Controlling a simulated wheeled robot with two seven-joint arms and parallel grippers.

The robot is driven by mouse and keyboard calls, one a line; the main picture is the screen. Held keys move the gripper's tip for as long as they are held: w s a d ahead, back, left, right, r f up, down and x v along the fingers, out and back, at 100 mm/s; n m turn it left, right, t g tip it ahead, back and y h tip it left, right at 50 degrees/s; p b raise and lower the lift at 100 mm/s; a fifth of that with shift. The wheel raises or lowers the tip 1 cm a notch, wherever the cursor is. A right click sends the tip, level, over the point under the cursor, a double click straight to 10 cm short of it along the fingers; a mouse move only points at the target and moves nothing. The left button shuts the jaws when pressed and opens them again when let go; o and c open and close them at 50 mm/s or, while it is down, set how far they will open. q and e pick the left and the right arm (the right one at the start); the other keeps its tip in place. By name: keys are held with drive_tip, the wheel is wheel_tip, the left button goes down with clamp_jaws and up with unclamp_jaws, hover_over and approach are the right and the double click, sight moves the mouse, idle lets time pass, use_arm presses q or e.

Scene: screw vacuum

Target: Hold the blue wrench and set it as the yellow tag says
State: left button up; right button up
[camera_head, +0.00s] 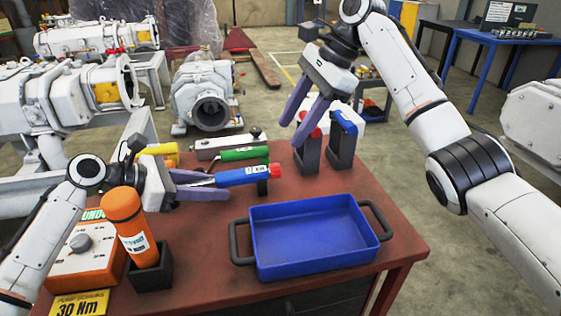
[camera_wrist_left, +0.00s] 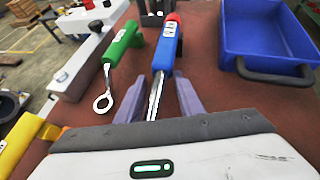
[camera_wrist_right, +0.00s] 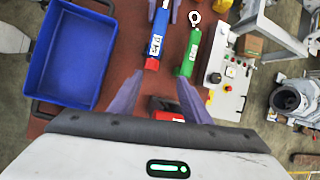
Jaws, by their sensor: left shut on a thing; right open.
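The blue wrench (camera_head: 243,176) has a blue handle with a red end cap and a metal shaft. My left gripper (camera_head: 217,184) is shut on its shaft side, and the wrench lies nearly level above the brown table, handle pointing right. The left wrist view shows the wrench (camera_wrist_left: 165,47) with its shaft between the purple fingers (camera_wrist_left: 158,98). The yellow tag (camera_head: 80,303) at the front left reads 30 Nm. My right gripper (camera_head: 304,118) is open and empty, above the far right of the table. In the right wrist view the wrench (camera_wrist_right: 157,38) shows beyond its fingers (camera_wrist_right: 158,97).
A green wrench (camera_head: 243,154) lies behind the blue one. An orange wrench (camera_head: 127,222) stands in a black holder beside an orange dial box (camera_head: 85,252). Black holders (camera_head: 341,150) with red and blue tops stand at back right. An empty blue tray (camera_head: 310,237) sits at the front.

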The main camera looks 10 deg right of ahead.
sight(275, 171)
drive_tip(key=shift+m+g, duration=0.5)
drive_tip(key=shift+m, duration=0.2)
drive_tip(key=x, duration=0.9)
drive_tip(key=shift+s+d+f, duration=0.3)
drive_tip(key=shift+s+f, duration=0.05)
drive_tip(key=shift+s, duration=0.05)
drive_tip(key=c, duration=1.1)
drive_tip(key=shift+o, duration=0.2)
drive_tip(key=shift+f, duration=0.1)
